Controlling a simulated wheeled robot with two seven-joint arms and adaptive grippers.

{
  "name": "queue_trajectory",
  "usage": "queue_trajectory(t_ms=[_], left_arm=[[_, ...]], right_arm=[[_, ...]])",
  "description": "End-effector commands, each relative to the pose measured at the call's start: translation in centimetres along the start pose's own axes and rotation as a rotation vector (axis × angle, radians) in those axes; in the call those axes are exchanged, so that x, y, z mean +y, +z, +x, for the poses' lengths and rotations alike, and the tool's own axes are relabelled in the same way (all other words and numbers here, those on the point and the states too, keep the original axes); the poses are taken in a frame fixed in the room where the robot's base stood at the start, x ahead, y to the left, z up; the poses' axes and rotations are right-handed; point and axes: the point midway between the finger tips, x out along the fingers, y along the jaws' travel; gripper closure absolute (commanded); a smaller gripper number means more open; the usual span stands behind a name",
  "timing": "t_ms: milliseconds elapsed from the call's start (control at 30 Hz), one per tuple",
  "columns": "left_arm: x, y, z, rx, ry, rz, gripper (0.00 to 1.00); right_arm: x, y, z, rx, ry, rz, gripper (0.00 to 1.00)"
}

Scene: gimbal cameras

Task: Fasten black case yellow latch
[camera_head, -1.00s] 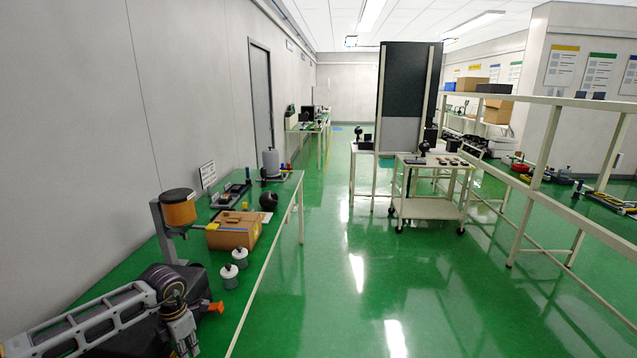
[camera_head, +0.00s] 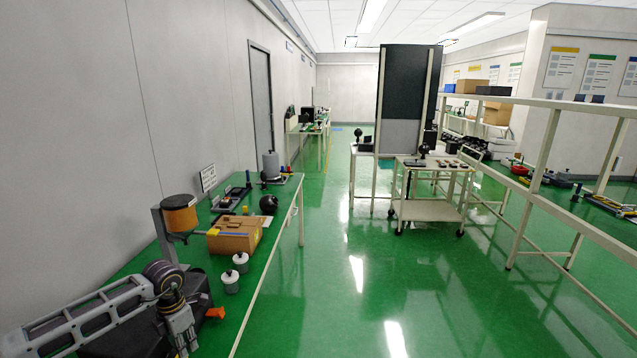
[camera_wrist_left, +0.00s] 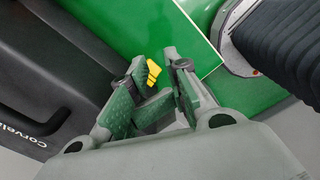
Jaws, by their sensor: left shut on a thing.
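The black case (camera_wrist_left: 55,75) fills the left of the left wrist view, with white lettering on its side. In the head view the case (camera_head: 199,288) sits at the near end of the green-topped table, partly behind my left arm. A yellow latch (camera_wrist_left: 153,72) shows at the fingertips of my left gripper (camera_wrist_left: 163,88), beside the case's edge. The gripper is shut on it, though the exact contact is partly hidden by the fingers. In the head view the gripper (camera_head: 183,346) is low at the case's front, its fingers unclear. My right gripper is out of view.
Behind are a cardboard-brown box (camera_head: 236,239), an orange-brown container (camera_head: 180,214) on a stand and a black ball (camera_head: 268,204). The green floor (camera_head: 330,290) right of the table is clear.

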Motion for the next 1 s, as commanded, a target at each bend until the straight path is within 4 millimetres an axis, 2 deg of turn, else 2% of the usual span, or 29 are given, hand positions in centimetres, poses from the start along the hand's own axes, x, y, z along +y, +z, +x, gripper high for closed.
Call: queue_trajectory(t_ms=[300,767,867,1000], left_arm=[[0.0,0.0,-1.5,0.000,0.000,0.000,1.00],[-0.2,0.2,-1.5,-0.005,-0.006,0.002,1.00],[-1.2,0.8,-1.3,-0.029,-0.027,0.009,1.00],[-4.1,2.7,-0.7,-0.100,-0.094,0.028,1.00]], right_arm=[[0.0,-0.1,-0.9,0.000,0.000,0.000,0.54],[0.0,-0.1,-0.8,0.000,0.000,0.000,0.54],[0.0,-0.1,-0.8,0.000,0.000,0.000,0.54],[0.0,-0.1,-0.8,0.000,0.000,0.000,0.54]])
